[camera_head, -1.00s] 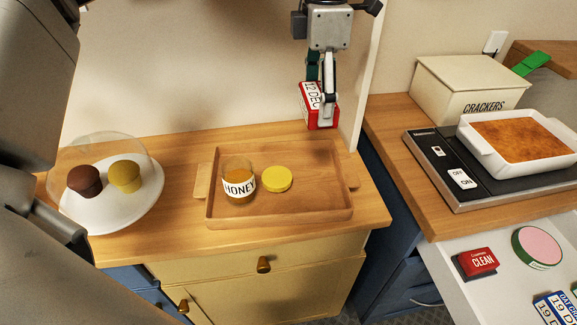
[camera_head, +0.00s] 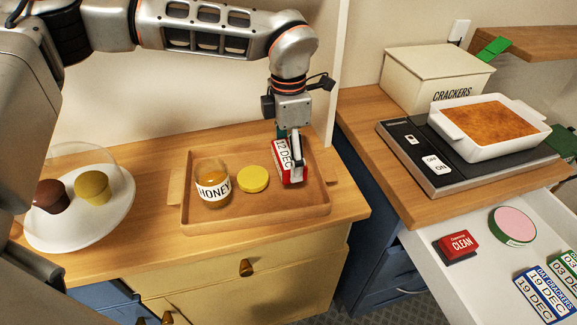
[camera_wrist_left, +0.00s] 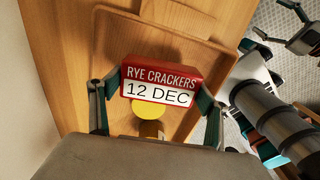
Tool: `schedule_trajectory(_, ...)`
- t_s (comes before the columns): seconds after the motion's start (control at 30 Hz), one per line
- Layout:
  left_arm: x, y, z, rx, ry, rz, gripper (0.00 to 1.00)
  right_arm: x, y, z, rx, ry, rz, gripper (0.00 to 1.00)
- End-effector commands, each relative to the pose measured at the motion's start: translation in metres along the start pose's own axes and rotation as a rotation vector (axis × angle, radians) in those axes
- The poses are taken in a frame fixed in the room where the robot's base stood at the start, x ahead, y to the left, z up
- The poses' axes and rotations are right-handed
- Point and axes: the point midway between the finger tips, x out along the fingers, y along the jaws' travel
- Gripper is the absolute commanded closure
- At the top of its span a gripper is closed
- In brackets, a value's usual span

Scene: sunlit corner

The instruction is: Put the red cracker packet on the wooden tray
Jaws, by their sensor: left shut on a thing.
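The red cracker packet (camera_head: 283,165) is upright between the fingers of my left gripper (camera_head: 291,160), which is shut on it. In the left wrist view the packet (camera_wrist_left: 160,82) reads RYE CRACKERS, 12 DEC. It is over the right rear part of the wooden tray (camera_head: 252,219); whether its bottom touches the tray floor I cannot tell. A honey jar (camera_head: 213,190) and a yellow lid (camera_head: 253,179) sit on the tray, left of the packet. My right gripper (camera_wrist_left: 268,18) shows only at the upper right of the left wrist view, empty, its fingers apart.
A domed cake plate (camera_head: 95,225) with two muffins stands left of the tray. The tray's front right area is clear.

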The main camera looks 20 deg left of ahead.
Motion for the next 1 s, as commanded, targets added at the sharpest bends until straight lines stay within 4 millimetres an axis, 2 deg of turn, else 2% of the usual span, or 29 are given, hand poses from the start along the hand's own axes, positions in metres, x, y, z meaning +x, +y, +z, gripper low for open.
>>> schedule_trajectory(0.27,0.037,-0.001,-0.001,0.001,0.002,-0.002,0.49,0.001,0.0,0.004,-0.002,-0.004,0.001,0.32)
schedule_trajectory(0.67,0.042,0.0,0.0,0.001,0.001,-0.001,0.49,0.002,0.001,0.004,-0.003,-0.004,0.002,0.32)
schedule_trajectory(0.7,0.041,0.0,0.0,0.001,0.001,0.0,0.14,0.002,0.001,0.004,-0.003,-0.004,0.002,0.32)
schedule_trajectory(0.73,0.041,0.0,0.0,0.001,0.001,0.0,0.07,0.002,0.001,0.003,-0.003,-0.004,0.002,0.32)
schedule_trajectory(1.0,0.041,0.0,0.0,0.001,0.001,0.0,0.07,0.002,0.001,0.003,-0.003,-0.003,0.002,0.32)
